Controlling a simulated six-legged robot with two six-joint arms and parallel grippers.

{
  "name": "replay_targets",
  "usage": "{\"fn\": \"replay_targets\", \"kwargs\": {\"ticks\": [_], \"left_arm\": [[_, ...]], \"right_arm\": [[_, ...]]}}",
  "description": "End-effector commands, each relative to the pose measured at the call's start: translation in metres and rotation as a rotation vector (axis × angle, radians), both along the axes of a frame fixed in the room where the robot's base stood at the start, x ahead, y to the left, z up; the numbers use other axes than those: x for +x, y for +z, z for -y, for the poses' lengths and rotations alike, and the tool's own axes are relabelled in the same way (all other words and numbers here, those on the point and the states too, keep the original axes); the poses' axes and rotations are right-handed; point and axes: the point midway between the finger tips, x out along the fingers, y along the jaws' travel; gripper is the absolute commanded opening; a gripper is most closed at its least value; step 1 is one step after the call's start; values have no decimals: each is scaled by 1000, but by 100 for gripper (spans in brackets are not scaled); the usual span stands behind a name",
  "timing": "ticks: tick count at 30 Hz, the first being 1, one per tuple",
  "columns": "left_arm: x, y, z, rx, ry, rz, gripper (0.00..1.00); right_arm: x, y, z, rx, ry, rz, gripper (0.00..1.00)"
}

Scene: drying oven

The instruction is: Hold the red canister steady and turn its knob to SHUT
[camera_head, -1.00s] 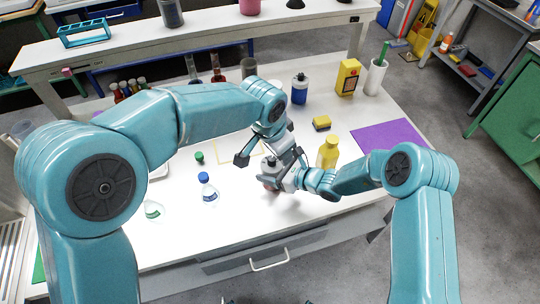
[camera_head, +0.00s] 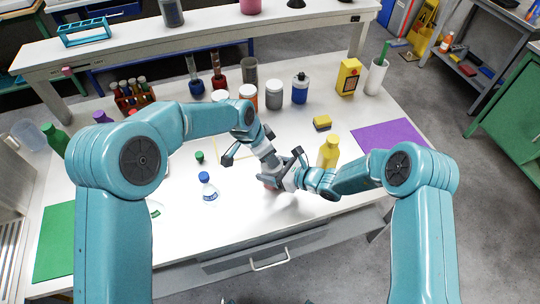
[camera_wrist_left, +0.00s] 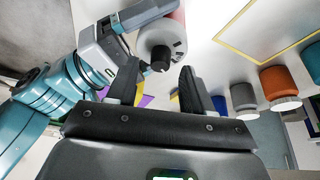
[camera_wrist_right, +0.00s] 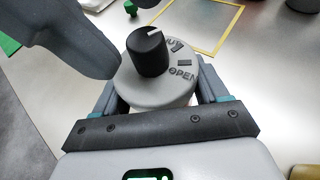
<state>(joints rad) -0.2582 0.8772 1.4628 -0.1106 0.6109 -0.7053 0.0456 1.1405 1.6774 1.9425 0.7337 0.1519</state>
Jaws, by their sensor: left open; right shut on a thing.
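The red canister (camera_head: 268,184) stands near the front middle of the table, mostly hidden by my grippers in the head view. My right gripper (camera_head: 277,172) is shut around it. The right wrist view shows its grey top with a black knob (camera_wrist_right: 147,52) and a white pointer line. The OPEN label (camera_wrist_right: 182,74) is readable; another label ending in "UT" is partly hidden behind the knob. The pointer aims up and slightly right, not at OPEN. My left gripper (camera_wrist_left: 160,75) is open, its fingers spread either side of the knob in the left wrist view, contact unclear.
A yellow bottle (camera_head: 328,152) stands close right of my right gripper. A small blue-capped bottle (camera_head: 208,187) and a green-capped item (camera_head: 199,157) are to the left. Several jars stand behind. A purple mat (camera_head: 388,136) lies at right.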

Motion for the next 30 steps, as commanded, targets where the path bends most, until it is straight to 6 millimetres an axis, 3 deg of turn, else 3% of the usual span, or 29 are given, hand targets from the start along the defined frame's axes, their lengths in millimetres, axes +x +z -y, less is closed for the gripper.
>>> {"fn": "replay_targets", "kwargs": {"ticks": [6, 14, 15, 19, 30], "left_arm": [[4, -19, 7, 0, 0, 1, 51], [5, -20, 7, 0, 0, 1, 51], [5, -20, 7, 0, 0, 1, 44], [5, -20, 7, 0, 0, 1, 2], [4, -19, 7, 1, 44, 2, 0]], "right_arm": [[0, 0, 0, 0, 0, 0, 39], [0, 0, 0, 0, 0, 0, 39], [0, 0, 0, 0, 0, 0, 39], [0, 0, 0, 0, 0, 0, 39], [0, 0, 0, 0, 0, 0, 39]]}}
